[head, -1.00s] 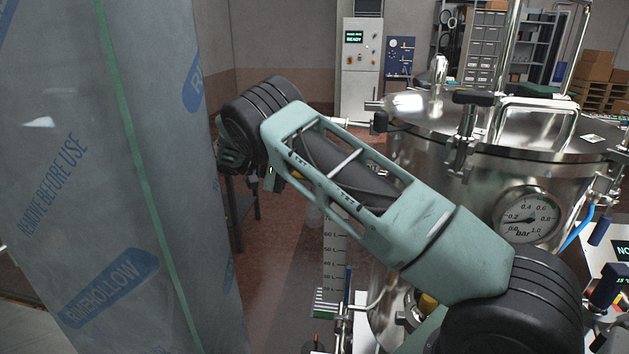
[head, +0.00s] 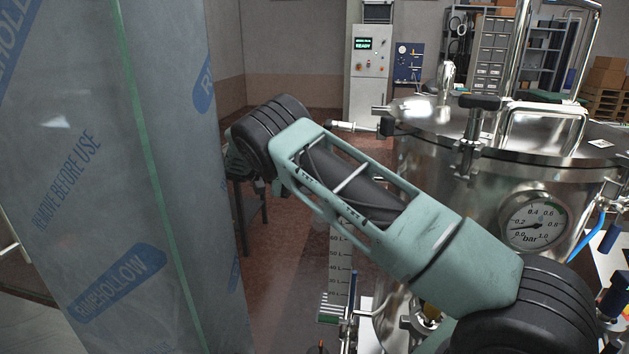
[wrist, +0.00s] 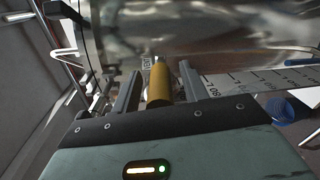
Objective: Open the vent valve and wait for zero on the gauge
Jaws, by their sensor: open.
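The round pressure gauge (head: 536,223) is on the steel vessel's front, marked 0.0 to 1.0 bar. Its needle points left, between the 0.0 and 0.2 marks. In the wrist view a yellow cylindrical handle (wrist: 158,84) points toward me, with a small tag reading VENT (wrist: 147,62) beside its far end. My gripper (wrist: 158,80) is open, with one finger on each side of the yellow handle. A gap shows on the left; the right finger is very close, and I cannot tell if it touches. In the head view my gripper is hidden behind my arm.
The steel vessel (head: 480,160) fills the right side. A tall film-wrapped column (head: 130,200) stands close on the left. A litre scale (head: 340,265) hangs below my arm and a blue hose (head: 587,237) lies right of the gauge. Red floor is open behind.

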